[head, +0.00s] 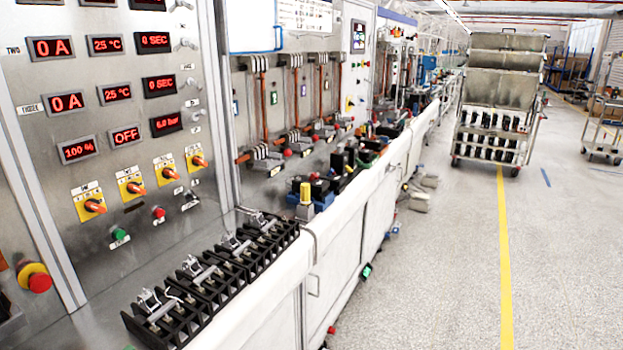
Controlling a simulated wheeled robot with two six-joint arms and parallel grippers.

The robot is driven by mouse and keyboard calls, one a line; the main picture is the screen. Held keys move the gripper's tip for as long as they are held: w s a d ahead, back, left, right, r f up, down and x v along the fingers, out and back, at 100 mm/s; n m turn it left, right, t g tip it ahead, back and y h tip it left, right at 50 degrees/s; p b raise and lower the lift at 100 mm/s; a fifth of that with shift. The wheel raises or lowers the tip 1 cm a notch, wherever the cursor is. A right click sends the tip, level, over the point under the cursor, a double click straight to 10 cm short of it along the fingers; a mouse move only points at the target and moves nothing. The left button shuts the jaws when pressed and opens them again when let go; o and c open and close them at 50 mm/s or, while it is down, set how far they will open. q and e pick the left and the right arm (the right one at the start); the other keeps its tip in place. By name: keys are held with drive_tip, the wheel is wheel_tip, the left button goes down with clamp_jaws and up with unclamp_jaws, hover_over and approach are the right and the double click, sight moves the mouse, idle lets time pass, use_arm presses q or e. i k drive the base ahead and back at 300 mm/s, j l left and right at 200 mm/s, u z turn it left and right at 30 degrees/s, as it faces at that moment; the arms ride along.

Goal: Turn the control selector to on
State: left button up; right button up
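A row of orange rotary selectors on yellow plates is on the grey control panel (145,150) at the left of the head view. The nearest selector (95,206) is at the left of the row, followed by a second selector (135,187), a third selector (170,173) and the rightmost selector (199,161). Their labels are too small to read, so I cannot tell which is the control selector. A red-lit display (125,135) above them reads OFF. Neither of my grippers is in view.
A green button (119,234), a red button (158,212) and a red emergency stop (38,280) are on the panel. A black breaker row (215,275) lies on the bench below. A wheeled cart (500,95) stands farther back. The floor (560,250) at right is clear.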

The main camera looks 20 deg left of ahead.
sight(189, 196)
drive_tip(key=i+l, duration=0.1)
drive_tip(key=i, duration=0.35)
drive_tip(key=i+l+u, duration=0.1)
drive_tip(key=i, duration=0.35)
drive_tip(key=i+l, duration=0.15)
drive_tip(key=i, duration=0.25)
drive_tip(key=i+l+u, duration=0.1)
drive_tip(key=i, duration=0.35)
